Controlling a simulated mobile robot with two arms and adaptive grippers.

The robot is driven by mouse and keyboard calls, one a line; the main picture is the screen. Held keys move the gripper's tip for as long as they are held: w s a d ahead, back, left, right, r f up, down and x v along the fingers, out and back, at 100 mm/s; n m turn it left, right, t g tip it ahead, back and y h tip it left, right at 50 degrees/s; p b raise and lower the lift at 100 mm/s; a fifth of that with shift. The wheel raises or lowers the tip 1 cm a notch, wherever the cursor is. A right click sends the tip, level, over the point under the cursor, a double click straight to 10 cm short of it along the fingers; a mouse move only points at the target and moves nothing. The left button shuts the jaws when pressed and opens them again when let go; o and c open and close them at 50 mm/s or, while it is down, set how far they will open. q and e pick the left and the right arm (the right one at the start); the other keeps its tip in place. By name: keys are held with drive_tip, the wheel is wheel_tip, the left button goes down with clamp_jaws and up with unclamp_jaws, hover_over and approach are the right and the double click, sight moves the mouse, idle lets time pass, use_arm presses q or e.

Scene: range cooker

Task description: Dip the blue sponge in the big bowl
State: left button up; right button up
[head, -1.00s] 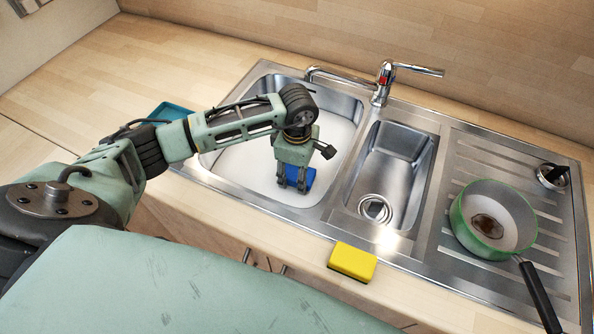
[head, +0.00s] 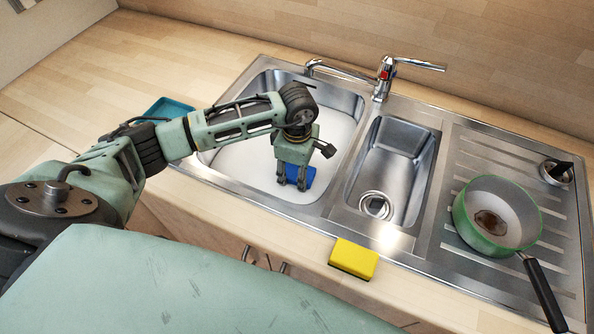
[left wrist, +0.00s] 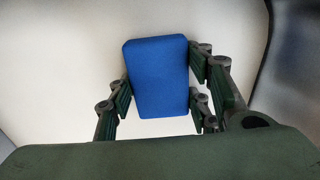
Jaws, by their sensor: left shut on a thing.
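The big bowl (head: 237,163) of the sink is the wide left basin, with a whitish surface inside that I cannot clearly tell as water or foam. My left gripper (head: 293,184) reaches down into it near its right side. It is shut on the blue sponge (head: 302,175), which shows partly behind the fingers. In the left wrist view the blue sponge (left wrist: 158,75) sits between the fingers, with the white surface behind it. I cannot tell whether the sponge touches that surface. My right gripper is not in view.
A yellow sponge (head: 353,258) lies on the counter's front edge. The small bowl (head: 396,158) is right of the big one. A green pan (head: 468,217) with a dark stain stands on the drainboard. The faucet (head: 383,76) stands behind. A teal tray (head: 170,108) is at the left.

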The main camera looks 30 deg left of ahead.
use_arm(q)
wheel_tip(320, 180, up, 6)
drive_tip(key=p, duration=0.3)
drive_tip(key=shift+f, duration=0.15)
wheel_tip(320, 180, up, 10)
drive_tip(key=p, duration=0.5)
drive_tip(key=shift+p, duration=0.4)
idle(1.8)
